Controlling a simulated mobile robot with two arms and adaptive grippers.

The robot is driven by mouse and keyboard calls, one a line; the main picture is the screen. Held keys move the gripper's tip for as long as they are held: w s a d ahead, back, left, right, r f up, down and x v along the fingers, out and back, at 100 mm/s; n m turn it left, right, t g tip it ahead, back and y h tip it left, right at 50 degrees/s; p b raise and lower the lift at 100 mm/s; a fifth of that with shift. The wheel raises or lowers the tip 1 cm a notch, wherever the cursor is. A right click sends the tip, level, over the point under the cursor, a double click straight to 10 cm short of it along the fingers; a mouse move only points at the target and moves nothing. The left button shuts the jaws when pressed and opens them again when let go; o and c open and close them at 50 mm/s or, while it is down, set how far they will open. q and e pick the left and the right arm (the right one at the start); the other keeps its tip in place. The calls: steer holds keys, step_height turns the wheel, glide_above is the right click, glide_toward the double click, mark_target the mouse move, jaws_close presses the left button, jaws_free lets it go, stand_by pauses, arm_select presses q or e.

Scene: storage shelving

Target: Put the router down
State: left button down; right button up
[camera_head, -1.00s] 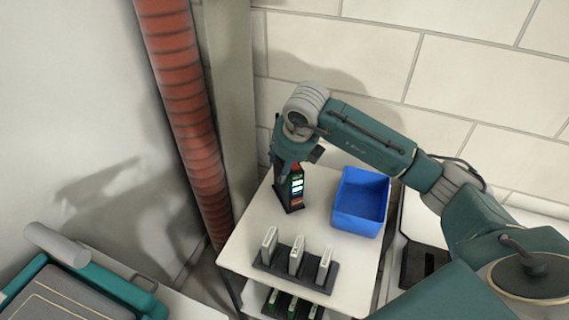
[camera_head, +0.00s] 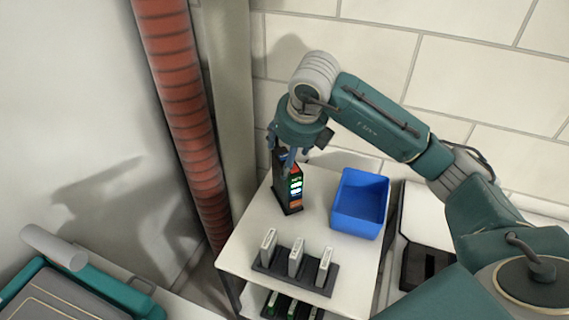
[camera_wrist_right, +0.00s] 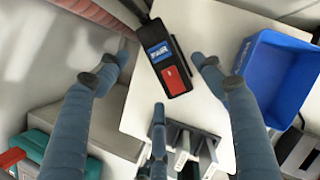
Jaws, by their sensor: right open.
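The router (camera_head: 289,187) is a dark upright box with a lit front panel. It stands on the white shelf top (camera_head: 250,238), left of the blue bin. In the right wrist view the router (camera_wrist_right: 168,62) shows from above, with a blue label and a red patch. My right gripper (camera_head: 287,160) is directly above it with the fingers pointing down. In the wrist view the right gripper's fingers (camera_wrist_right: 153,72) are spread wide on both sides of the router, with gaps to it. My left gripper is not in view.
A blue bin (camera_head: 343,217) stands right of the router; it also shows in the wrist view (camera_wrist_right: 262,58). A dark rack (camera_head: 318,284) with several white modules sits at the shelf's front. A red ribbed pipe (camera_head: 180,90) rises at the left. Bare shelf lies between router and rack.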

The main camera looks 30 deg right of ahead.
steer(key=v, duration=0.5)
steer(key=shift+d, duration=0.1)
